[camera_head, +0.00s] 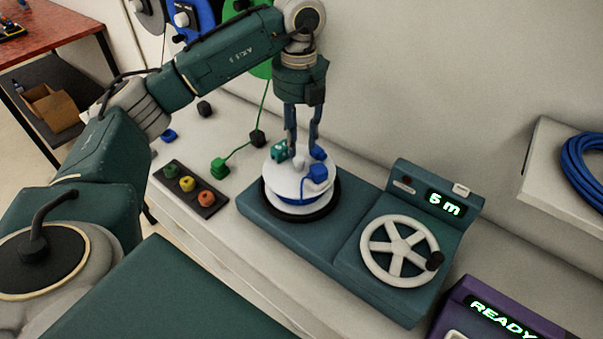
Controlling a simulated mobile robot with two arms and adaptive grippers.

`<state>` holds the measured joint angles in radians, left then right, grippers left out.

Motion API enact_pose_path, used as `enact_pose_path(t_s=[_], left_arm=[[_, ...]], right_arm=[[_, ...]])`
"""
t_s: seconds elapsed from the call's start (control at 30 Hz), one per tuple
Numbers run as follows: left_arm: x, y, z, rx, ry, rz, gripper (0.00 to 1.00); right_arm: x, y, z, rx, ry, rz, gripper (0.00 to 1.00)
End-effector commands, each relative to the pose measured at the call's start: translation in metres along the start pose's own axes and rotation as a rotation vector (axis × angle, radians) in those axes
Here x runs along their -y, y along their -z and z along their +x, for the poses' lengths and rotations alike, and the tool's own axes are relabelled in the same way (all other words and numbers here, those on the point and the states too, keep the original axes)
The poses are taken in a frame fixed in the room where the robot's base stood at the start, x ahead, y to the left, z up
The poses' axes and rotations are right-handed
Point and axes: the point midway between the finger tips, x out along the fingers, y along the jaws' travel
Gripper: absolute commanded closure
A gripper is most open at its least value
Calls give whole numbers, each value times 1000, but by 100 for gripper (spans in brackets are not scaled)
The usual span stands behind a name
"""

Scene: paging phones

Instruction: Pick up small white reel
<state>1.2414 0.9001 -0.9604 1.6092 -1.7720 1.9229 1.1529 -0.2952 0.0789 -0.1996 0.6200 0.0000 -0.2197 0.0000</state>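The small white reel (282,181) sits on a black round turntable on the teal measuring machine, with blue cable wound under its white top flange. A blue plug (317,173) and a teal block (280,150) lie on its top, around a small pale hub. My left gripper (303,153) points down from above, directly over the reel's middle. Its two fingers are apart, with a gap between them, and the tips are close to the hub. Whether they touch it is not clear. My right gripper is not in view.
The teal machine (350,205) has a white handwheel (399,250) and a "5 m" display. Left of it are a button panel (188,188) and a green cable with plugs (219,166). A purple "READY" box (480,312) stands front right. A blue coil (585,165) lies on a right ledge. Large reels hang behind.

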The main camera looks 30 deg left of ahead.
Motion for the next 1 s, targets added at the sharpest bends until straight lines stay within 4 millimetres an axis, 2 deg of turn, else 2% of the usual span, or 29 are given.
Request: enact_pose_path(t_s=[0.03,0.1,0.2,0.27,0.4,0.53,0.67,0.83,0.87,1.0], left_arm=[[0,0,6,-1,-1,0,68],[0,0,13,0,0,0,68],[0,0,18,1,1,0,68],[-1,0,23,-1,0,0,68],[-3,0,43,-3,-2,0,68],[-3,-1,62,-1,0,1,68],[-2,-1,69,1,2,2,68],[-2,-1,70,1,2,2,68],[-2,-1,70,1,2,2,70],[-2,-1,70,1,3,2,98]], right_arm=[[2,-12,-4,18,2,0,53],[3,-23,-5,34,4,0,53],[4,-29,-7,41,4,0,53],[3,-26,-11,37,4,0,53],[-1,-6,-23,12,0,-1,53],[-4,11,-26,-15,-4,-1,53],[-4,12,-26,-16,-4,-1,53],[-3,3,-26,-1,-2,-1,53],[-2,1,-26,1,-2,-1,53],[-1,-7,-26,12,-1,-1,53]])
